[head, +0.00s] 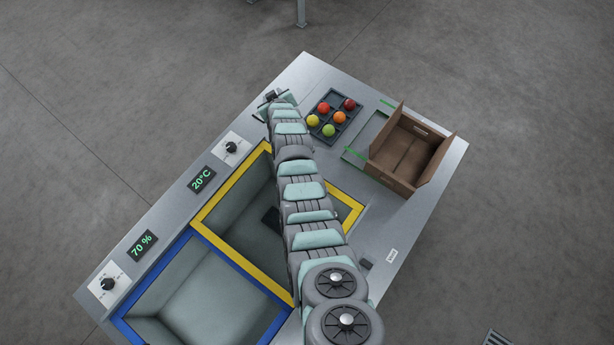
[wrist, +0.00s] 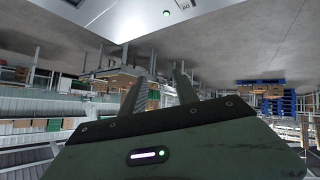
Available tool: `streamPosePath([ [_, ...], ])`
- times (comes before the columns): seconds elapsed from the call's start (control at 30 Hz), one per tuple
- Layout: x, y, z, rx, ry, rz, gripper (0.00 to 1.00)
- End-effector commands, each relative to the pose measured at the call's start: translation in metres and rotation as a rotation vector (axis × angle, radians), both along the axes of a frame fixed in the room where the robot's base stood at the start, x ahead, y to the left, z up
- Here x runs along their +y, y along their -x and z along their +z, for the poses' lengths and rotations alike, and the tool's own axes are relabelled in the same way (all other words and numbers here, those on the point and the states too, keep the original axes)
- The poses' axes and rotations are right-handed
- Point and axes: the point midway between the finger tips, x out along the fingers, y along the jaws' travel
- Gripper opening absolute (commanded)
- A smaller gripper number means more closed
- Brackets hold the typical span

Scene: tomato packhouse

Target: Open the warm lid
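A yellow-framed compartment (head: 345,205) is set into the bench, beside a display reading 20°C. I cannot tell which part is the warm lid. A dark, handle-like piece (head: 271,219) shows within the yellow frame, partly behind my arm. A blue-framed compartment (head: 240,272) adjoins it at the lower left, near a display reading 70 %. My arm crosses the yellow compartment and hides part of it.
A tray (head: 358,118) of several coloured tomatoes lies beyond the yellow compartment. An open cardboard box (head: 443,150) stands at the bench's right end. Dial knobs (head: 231,147) and displays (head: 202,179) line the left edge.

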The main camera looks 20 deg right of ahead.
Motion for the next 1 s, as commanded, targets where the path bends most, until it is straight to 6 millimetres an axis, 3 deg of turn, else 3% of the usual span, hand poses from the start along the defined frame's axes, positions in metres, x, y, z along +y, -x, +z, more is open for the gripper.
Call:
streamPosePath([
  [0.03, -0.010, 0.002, -0.027, 0.099, -0.002, 0.028, 0.36],
  [0.1, -0.015, 0.017, -0.050, 0.251, -0.012, 0.081, 0.36],
  [0.23, -0.026, 0.063, -0.078, 0.526, -0.034, 0.187, 0.36],
  [0.43, -0.041, 0.147, -0.079, 0.860, -0.089, 0.328, 0.36],
  [0.6, -0.047, 0.192, -0.067, 1.006, -0.127, 0.390, 0.36],
  [0.83, -0.045, 0.205, -0.071, 1.043, -0.139, 0.410, 0.36],
  [1.0, -0.041, 0.208, -0.094, 1.043, -0.139, 0.408, 0.36],
])
